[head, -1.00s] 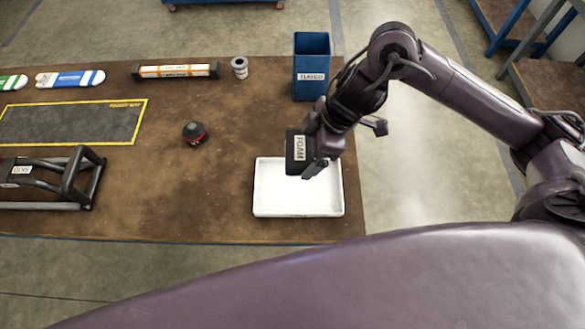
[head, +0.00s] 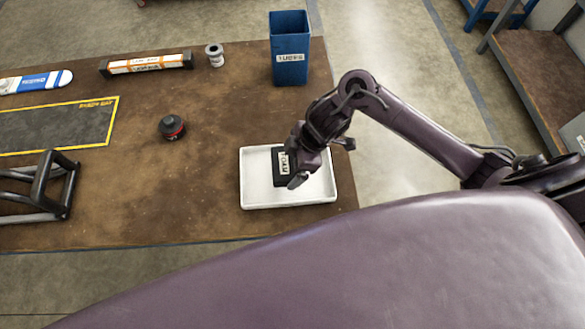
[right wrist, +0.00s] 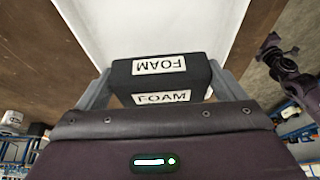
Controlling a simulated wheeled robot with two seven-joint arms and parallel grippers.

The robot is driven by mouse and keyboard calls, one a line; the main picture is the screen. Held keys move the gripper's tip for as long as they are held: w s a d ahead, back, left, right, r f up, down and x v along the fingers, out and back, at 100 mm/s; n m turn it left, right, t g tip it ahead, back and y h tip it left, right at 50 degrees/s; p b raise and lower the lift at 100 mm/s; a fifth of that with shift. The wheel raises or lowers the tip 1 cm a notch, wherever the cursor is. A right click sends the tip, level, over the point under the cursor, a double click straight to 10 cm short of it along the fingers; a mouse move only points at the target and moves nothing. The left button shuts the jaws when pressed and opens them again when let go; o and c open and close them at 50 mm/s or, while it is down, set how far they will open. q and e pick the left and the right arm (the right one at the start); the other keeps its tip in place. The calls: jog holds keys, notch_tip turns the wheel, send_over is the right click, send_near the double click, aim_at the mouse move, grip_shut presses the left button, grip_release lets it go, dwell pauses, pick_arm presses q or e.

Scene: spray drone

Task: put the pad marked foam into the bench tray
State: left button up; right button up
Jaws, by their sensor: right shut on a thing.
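The black pad marked foam (head: 281,170) is over the white bench tray (head: 258,197) in the head view, inside its outline. My right gripper (head: 297,168) is shut on the pad. In the right wrist view the pad (right wrist: 160,78) sits between the two grey fingers, with its white FOAM labels showing and the white tray (right wrist: 150,25) beyond it. I cannot tell whether the pad touches the tray floor. My left gripper is not in view.
A blue bin (head: 290,50) stands at the back right of the bench (head: 150,190). A dark round part (head: 172,127), a grey spool (head: 215,55), a long orange-and-white labelled bar (head: 147,64), a yellow-edged mat (head: 60,127) and a black frame (head: 45,188) lie to the left.

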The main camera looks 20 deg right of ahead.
aim_at(292, 170)
notch_tip(292, 170, down, 3)
jog(key=shift+f, duration=0.35)
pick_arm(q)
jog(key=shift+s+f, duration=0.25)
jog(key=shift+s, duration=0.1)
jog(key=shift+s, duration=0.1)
pick_arm(e)
jog(key=shift+f, duration=0.1)
jog(key=shift+f+b, duration=0.1)
jog(key=shift+b, duration=0.2)
jog(key=o, duration=0.7)
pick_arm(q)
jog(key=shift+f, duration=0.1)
